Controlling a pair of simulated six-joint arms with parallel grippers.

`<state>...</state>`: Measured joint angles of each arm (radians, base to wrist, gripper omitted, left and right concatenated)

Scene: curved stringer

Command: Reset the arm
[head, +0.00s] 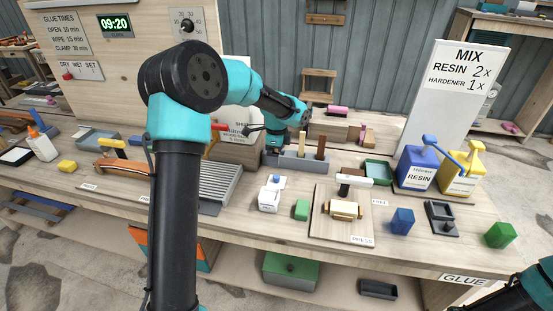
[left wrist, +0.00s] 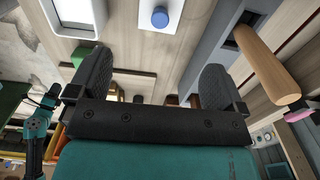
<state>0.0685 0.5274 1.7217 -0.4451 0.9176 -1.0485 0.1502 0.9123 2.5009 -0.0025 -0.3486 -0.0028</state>
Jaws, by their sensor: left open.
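My left arm rises in the foreground of the head view and bends over to the right. Its gripper (head: 256,130) is above the bench, close to the grey tool rack (head: 292,162), and partly hidden by its own wrist. In the left wrist view the two black fingers of the gripper (left wrist: 150,85) stand wide apart with nothing between them. A wooden handle (left wrist: 265,65) stands in a slot of the grey rack (left wrist: 207,45) beside the fingers. Only a piece of my right arm shows at the lower right corner of the head view, and its gripper is out of frame.
Blue resin (head: 418,168) and yellow hardener (head: 462,173) containers stand at the right. A ribbed grey tray (head: 208,181) lies left of the rack.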

